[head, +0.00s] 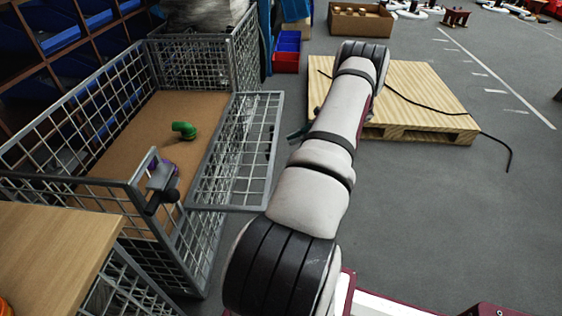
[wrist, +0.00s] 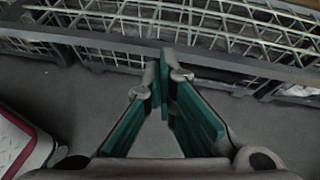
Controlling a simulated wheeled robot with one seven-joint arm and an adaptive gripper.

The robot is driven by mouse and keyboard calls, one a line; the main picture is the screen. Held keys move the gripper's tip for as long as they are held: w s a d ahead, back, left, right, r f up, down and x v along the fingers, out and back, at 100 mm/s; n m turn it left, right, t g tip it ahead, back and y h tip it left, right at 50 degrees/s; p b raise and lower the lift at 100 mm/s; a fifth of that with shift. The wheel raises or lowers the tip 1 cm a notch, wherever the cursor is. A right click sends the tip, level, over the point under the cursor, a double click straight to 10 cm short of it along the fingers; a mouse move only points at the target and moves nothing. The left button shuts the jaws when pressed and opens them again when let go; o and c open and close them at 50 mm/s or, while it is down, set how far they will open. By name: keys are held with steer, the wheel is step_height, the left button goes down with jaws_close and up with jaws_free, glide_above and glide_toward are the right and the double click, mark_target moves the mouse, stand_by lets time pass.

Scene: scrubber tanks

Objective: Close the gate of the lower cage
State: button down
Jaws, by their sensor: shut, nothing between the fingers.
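The lower cage (head: 85,184) is a grey wire-mesh cage with a brown floor, at left in the head view. Its mesh gate (head: 240,150) stands open, folded outward from the cage's right side toward my arm. My gripper (wrist: 165,75) is shut and empty in the wrist view, its teal fingers meeting at the tips. A grey rail and wire mesh (wrist: 220,62) lie just beyond the fingertips; I cannot tell whether they touch. In the head view my forearm hides most of the gripper; only a bit of teal shows right of the gate.
A green pipe elbow (head: 184,130) and a purple part (head: 166,165) lie in the cage. A wooden pallet (head: 420,95) with a black cable is behind my arm. A wooden tabletop (head: 45,250) is at lower left. Grey floor (head: 460,220) at right is clear.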

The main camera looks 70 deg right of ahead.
steer(key=s+d+f+m+t+h+b, duration=0.1)
steer(key=s+f+m, duration=0.1)
steer(key=s+f, duration=0.35)
steer(key=b+x, duration=0.3)
steer(key=x, duration=0.8)
steer(key=shift+w+d+r, duration=0.1)
steer(key=shift+d+r, duration=0.1)
steer(key=shift+r, duration=1.7)
